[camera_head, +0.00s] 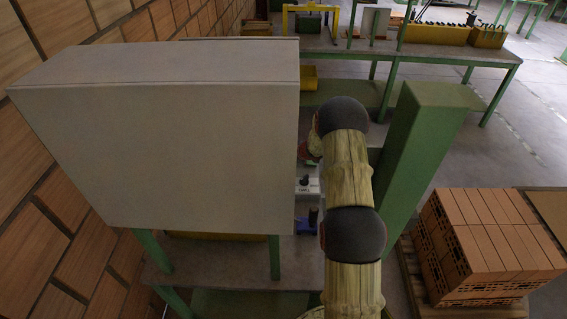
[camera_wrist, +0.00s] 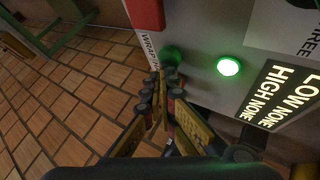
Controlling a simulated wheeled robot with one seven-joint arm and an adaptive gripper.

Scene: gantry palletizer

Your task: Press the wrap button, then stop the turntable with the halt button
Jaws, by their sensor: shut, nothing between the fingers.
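In the wrist view my gripper (camera_wrist: 168,78) is shut and empty, its fingertips over a pale panel (camera_wrist: 198,28). A dark green round button (camera_wrist: 173,54) sits right at the fingertips, partly covered by them, beside a label (camera_wrist: 151,46) that begins with "WRAP". I cannot tell whether the tips touch the button. A bright green lit disc (camera_wrist: 228,67) is to its right. A red block-like part (camera_wrist: 145,14) is at the top; I cannot tell whether it is the halt button. No turntable can be made out. In the head view my gripper is hidden.
A large grey cabinet (camera_head: 165,150) fills the left of the head view, close to my arm. A green post (camera_head: 425,145) stands right of my arm. A pallet of bricks (camera_head: 485,240) is at lower right. A bench (camera_head: 440,55) stands behind. A black sign (camera_wrist: 280,95) reads "LOW NONE, HIGH NONE".

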